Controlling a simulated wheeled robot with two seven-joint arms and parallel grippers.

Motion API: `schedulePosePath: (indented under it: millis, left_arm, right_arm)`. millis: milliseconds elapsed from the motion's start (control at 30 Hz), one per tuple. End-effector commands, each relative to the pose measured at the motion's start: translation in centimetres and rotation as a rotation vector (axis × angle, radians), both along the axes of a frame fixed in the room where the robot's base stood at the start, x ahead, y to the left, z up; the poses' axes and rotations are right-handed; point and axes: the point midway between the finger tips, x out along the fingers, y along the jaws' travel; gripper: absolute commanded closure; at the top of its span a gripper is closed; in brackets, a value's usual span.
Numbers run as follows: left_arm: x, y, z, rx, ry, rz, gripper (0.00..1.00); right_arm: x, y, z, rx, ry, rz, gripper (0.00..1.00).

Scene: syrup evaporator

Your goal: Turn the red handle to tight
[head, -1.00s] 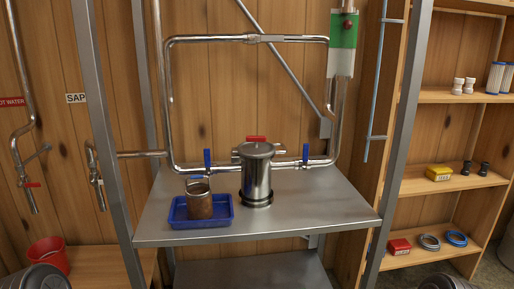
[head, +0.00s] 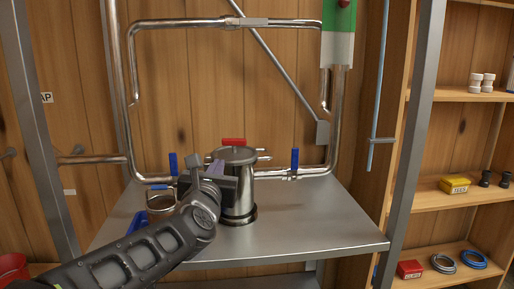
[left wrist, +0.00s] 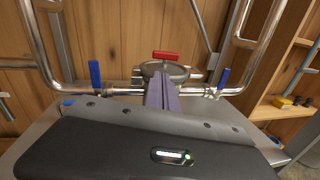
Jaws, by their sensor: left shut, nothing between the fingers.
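The red handle (head: 233,141) shows just behind the top of the steel canister (head: 240,193), lying crosswise. It also shows in the left wrist view (left wrist: 166,55), beyond the fingertips. My left gripper (head: 216,168) is shut and empty, in front of the canister's lid and short of the red handle. In the left wrist view its purple fingers (left wrist: 161,92) point toward the lid and handle, apart from the handle as far as I can tell. The lower part of the canister is partly hidden by my left arm. My right gripper is not in view.
Blue valve levers (head: 173,164) and (head: 294,160) stand upright on the pipe on both sides of the canister. A blue tray (head: 137,222) is mostly hidden behind my arm. The right side of the steel table (head: 315,215) is clear. Steel frame posts stand at both sides.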

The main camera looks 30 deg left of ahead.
Motion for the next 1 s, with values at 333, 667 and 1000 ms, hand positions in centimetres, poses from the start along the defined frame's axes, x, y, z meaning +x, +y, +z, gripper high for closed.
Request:
schedulePosePath:
  millis: [333,667,1000]
  left_arm:
    - [0.0,0.0,-0.1,-0.108,-0.055,-0.001,1.00]
    - [0.9,0.4,-0.1,-0.105,-0.051,-0.002,1.00]
    - [5.9,3.0,0.0,-0.108,-0.050,0.000,1.00]
  right_arm:
    - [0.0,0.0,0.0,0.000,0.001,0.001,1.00]
    - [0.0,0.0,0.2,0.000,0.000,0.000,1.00]
    - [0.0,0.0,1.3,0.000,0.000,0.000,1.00]
